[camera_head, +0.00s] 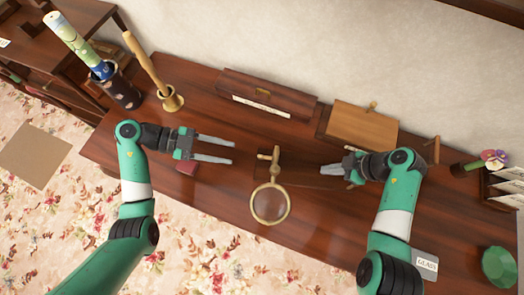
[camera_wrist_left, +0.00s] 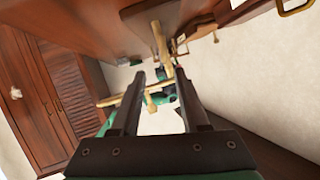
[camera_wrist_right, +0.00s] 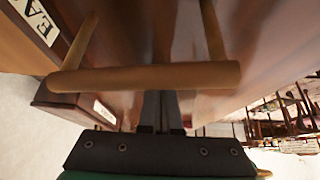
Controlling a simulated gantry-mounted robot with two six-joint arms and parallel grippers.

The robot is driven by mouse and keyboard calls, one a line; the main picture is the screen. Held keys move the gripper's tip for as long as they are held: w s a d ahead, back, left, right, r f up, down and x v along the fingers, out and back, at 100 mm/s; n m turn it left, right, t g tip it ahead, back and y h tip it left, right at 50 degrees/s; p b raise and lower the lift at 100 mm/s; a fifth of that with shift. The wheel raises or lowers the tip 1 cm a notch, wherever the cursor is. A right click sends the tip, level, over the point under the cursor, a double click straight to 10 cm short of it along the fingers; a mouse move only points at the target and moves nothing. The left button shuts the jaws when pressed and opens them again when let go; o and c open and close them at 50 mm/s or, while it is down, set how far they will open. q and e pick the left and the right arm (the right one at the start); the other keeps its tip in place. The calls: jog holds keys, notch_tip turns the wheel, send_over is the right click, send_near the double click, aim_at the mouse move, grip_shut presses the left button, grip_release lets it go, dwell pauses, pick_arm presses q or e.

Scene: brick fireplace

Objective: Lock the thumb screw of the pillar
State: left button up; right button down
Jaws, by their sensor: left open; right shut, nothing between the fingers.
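The brass pillar (camera_head: 275,160) stands on a dark base near the middle of the desk. A round magnifying ring (camera_head: 270,204) hangs out from it towards the front edge. The thumb screw cannot be told apart clearly in the head view. My left gripper (camera_head: 233,153) is open, empty, and a little left of the pillar. In the left wrist view, brass rods (camera_wrist_left: 161,45) show beyond and between its fingers, apart from them. My right gripper (camera_head: 322,170) is shut and empty, right of the pillar, with its fingers pointing left towards it.
A dark long box (camera_head: 290,100) and a lighter wooden box (camera_head: 362,126) stand behind the pillar. Left are a brass mortar (camera_head: 172,100) and a dark holder (camera_head: 124,92) with rolled paper. A wooden bar (camera_wrist_right: 150,77) crosses the right wrist view. A green faceted object (camera_head: 499,266) lies right.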

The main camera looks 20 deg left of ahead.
aim_at(260, 157)
pick_arm(q)
jog(key=x, duration=1.1)
jog(key=shift+w+a+f, duration=0.1)
jog(key=shift+w+f, duration=0.1)
jog(key=shift+w, duration=0.2)
grip_shut()
